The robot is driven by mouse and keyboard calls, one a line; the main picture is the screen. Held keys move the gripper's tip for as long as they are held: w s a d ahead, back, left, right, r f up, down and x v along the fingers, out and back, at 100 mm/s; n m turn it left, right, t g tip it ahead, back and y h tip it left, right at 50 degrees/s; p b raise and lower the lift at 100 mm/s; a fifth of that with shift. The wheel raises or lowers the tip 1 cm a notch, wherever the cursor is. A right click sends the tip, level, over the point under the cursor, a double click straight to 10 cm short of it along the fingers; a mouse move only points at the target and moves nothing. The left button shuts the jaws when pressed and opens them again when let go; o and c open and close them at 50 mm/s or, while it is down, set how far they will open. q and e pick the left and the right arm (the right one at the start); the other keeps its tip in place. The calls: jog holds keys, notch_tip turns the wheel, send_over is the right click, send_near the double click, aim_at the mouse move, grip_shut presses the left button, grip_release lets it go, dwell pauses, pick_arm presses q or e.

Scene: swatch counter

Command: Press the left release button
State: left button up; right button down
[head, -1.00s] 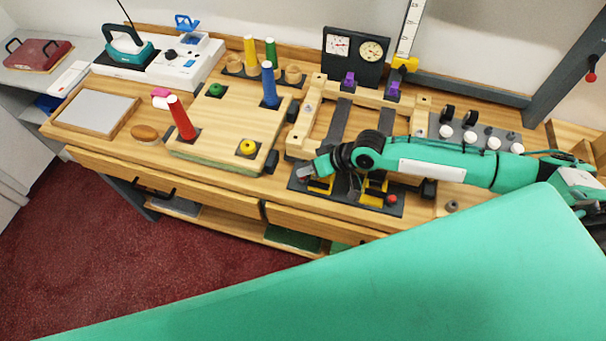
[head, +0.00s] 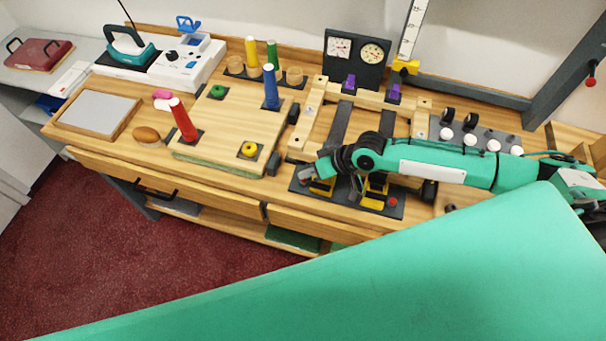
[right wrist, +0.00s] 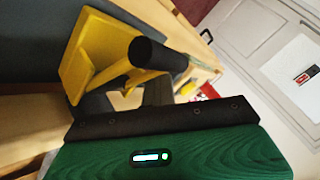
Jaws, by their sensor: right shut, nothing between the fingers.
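A dark base plate (head: 340,203) lies at the front of the counter, with yellow and black clamp-like parts (head: 374,190) on it. A red button (head: 393,202) shows at its right end. My right gripper (head: 310,174) is over the plate's left end, low and close to it; I cannot tell whether it touches. It is shut and empty. The left release button is not clearly visible, and the gripper covers part of that end. In the right wrist view a yellow bracket with a black cylindrical knob (right wrist: 146,53) stands close by. My left gripper is out of view.
Behind the plate stands a wooden frame (head: 318,105) with purple clamps, and a dark gauge panel (head: 356,58). To the left is a board (head: 222,133) with coloured pegs. White-topped knobs (head: 468,140) stand right of the frame, near my right arm.

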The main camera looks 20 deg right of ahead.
jog(key=shift+s+d, duration=0.1)
notch_tip(320, 180, up, 6)
jog(key=p, duration=0.5)
jog(key=shift+f, duration=0.25)
dwell(0.6)
